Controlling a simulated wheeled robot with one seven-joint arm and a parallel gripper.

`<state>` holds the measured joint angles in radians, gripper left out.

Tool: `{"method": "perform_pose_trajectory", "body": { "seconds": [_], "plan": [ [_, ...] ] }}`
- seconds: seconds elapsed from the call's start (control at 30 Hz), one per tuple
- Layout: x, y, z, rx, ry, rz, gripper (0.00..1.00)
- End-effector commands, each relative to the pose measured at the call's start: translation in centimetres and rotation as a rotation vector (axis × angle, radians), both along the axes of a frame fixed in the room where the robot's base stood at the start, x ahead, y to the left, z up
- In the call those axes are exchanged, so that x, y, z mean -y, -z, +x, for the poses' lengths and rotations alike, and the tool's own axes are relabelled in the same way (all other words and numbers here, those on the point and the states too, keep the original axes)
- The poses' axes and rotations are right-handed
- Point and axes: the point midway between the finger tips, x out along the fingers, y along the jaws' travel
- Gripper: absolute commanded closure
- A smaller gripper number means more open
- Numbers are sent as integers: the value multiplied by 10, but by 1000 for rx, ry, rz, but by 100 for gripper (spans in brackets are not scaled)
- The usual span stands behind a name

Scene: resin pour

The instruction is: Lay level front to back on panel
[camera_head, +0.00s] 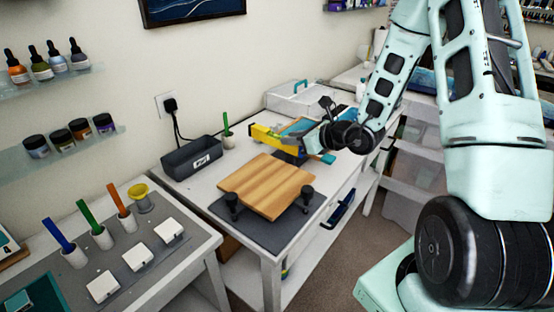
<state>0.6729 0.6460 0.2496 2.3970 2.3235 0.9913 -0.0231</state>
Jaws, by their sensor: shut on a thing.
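A yellow spirit level (267,137) is held above the table, behind the panel. My gripper (297,140) is shut on the level near its right part; the fingers are small and partly hidden here. The wooden panel (265,185) lies over a dark grey mat (284,229), resting on black supports. It looks slightly tilted. The level is apart from the panel, beyond its far edge. Its underside and right end are hidden.
A dark grey bin (190,158) and a white cup with a green stick (229,138) stand behind the panel, to the left. A black support knob (308,194) stands at the panel's right corner. A second table (150,262) with cups and white blocks is at lower left.

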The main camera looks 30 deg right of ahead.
Motion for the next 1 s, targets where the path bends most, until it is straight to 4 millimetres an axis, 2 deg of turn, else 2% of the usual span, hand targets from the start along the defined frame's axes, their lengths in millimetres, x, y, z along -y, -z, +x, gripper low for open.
{"method": "perform_pose_trajectory", "body": {
  "seconds": [0.4, 0.57, 0.83, 1.0],
  "plan": [
    [0, 54, 0, -2, 0, 3, 100],
    [0, 63, 0, -2, 1, 1, 100],
    [0, 92, 0, -2, 0, 3, 100],
    [0, 98, 0, 1, 0, 0, 100]
  ]
}}
